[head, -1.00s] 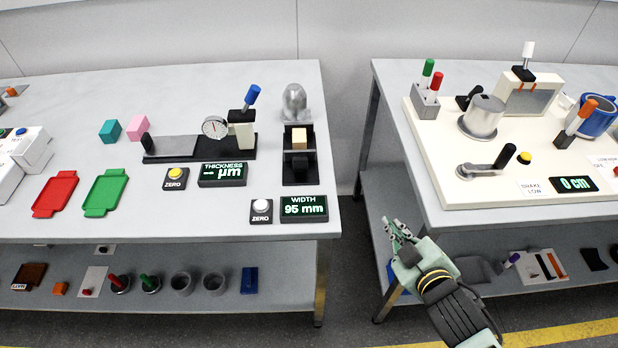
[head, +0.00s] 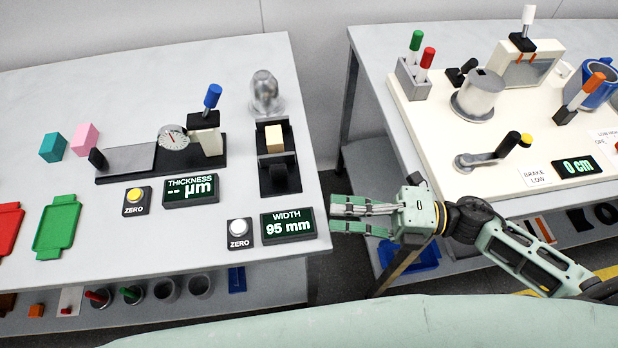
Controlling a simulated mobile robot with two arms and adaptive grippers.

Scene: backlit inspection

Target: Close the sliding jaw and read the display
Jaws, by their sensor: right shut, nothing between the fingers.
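The width gauge (head: 293,136) is a black slide near the right edge of the left table. A cream block (head: 274,138) stands in it, with the black sliding jaw (head: 278,160) on its near side. Whether the jaw touches the block I cannot tell. The width display (head: 288,225) in front reads 95 mm. My right gripper (head: 336,215) is shut and empty. In the picture it lies just right of the display and the table edge, its fingers pointing left, apart from the jaw. My left gripper is not in view.
A white-capped zero button (head: 239,231) sits left of the width display. A thickness gauge (head: 188,150) with a blue-tipped lever and its display (head: 190,190) stand further left. A grey metal dome (head: 265,92) stands behind the slide. A gap separates the right table (head: 362,85).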

